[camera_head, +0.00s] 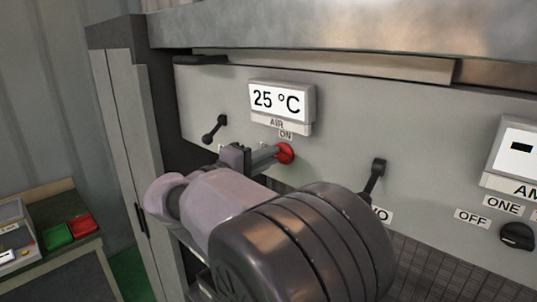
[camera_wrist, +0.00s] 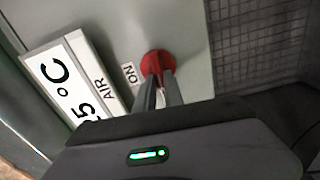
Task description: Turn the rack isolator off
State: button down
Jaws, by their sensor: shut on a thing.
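The red rotary switch (camera_head: 286,153), which I take to be the rack isolator, sits on the grey panel below the "25 °C" AIR display (camera_head: 277,101). The "ON" label (camera_head: 286,135) is right by it. In the wrist view the red switch (camera_wrist: 158,62) is at top centre, with the "ON" label (camera_wrist: 129,73) at its left. My gripper (camera_head: 270,156) reaches the switch from the left, and its fingers (camera_wrist: 162,80) are shut on it. The fingers and arm hide part of the switch and any label beneath it.
A black lever (camera_head: 214,129) is left of the display, and another lever (camera_head: 374,178) is to the right. Farther right are "OFF" (camera_head: 472,217) and "ONE" (camera_head: 503,205) labels with a black knob (camera_head: 517,236).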

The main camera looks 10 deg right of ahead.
jog(key=shift+n, duration=0.5)
jog(key=c, duration=1.4)
grip_release()
jog(key=shift+c, duration=0.2)
jog(key=b+v, duration=0.1)
jog(key=v, duration=1.6)
jog(key=shift+s+a, duration=0.15)
